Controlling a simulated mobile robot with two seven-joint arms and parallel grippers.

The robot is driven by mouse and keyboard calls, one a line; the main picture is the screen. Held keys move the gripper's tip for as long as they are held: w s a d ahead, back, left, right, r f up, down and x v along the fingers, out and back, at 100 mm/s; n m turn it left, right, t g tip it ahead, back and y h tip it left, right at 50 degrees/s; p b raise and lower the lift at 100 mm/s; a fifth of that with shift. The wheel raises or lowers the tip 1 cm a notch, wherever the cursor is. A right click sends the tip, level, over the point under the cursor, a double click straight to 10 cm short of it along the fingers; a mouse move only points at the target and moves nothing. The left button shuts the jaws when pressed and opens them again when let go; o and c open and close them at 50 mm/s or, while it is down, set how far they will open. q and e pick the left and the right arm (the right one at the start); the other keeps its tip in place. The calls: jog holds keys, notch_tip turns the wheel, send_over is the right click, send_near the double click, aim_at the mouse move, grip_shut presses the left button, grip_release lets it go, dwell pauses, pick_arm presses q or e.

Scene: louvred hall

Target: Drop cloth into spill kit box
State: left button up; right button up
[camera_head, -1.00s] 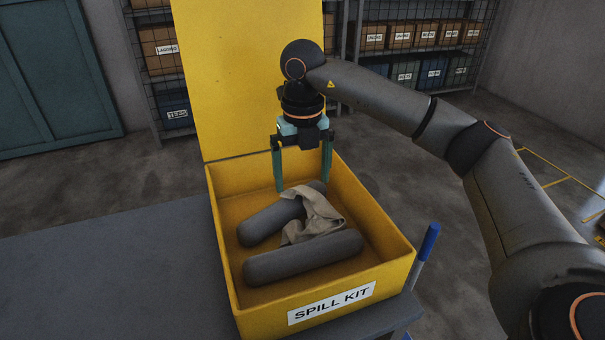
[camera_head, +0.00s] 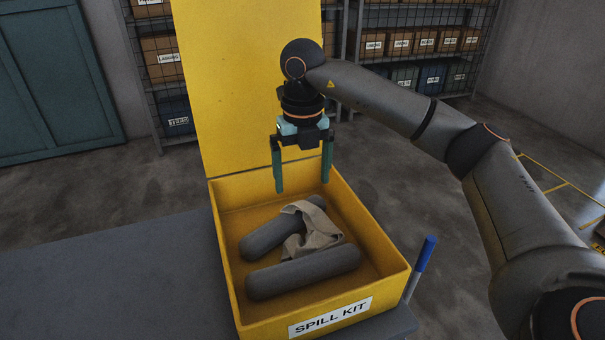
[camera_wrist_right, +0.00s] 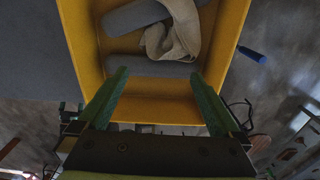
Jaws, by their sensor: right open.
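The yellow spill kit box (camera_head: 224,245) stands open on the table, its lid (camera_head: 255,90) upright at the back. The beige cloth (camera_head: 316,232) lies crumpled inside it, draped over the rear grey roll (camera_head: 268,236) and reaching the front grey roll (camera_head: 300,274). The cloth also shows in the right wrist view (camera_wrist_right: 183,28). My right gripper (camera_head: 303,187) is open and empty, pointing down above the back part of the box, apart from the cloth. In the right wrist view its green fingers (camera_wrist_right: 160,95) are spread wide with nothing between them. My left gripper is not in view.
The grey table (camera_head: 110,275) is bare left of the box. A blue-handled tool (camera_head: 425,253) stands by the box's right side. Shelves with labelled boxes (camera_head: 410,42) and a teal door (camera_head: 55,75) are behind, across open floor.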

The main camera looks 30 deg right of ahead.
notch_tip(320, 180, up, 13)
jog(key=p, duration=0.3)
jog(key=shift+f, duration=0.2)
